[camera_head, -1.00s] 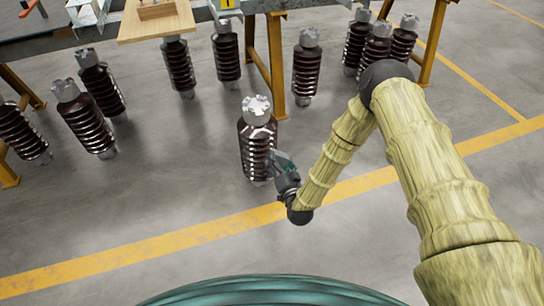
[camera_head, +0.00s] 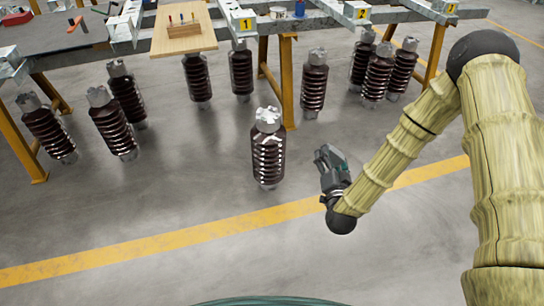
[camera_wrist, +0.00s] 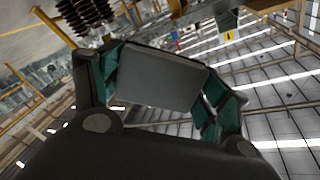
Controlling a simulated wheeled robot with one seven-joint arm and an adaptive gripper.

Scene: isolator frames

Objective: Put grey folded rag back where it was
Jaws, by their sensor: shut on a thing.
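The grey folded rag (camera_wrist: 155,78) shows in the wrist view as a flat grey slab between the teal finger pads. My gripper (camera_head: 328,160) is shut on it, one pad at each end. In the head view my gripper hangs above the floor, right of the nearest brown ribbed insulator and apart from it in the picture. The rag is hard to tell from the dark fingers there.
The nearest insulator (camera_head: 268,150) stands alone on the floor. Several more stand behind it. At the back, a metal-framed bench (camera_head: 115,50) on yellow legs bears a wooden board (camera_head: 165,43) and numbered tags. Floor around the yellow line is clear.

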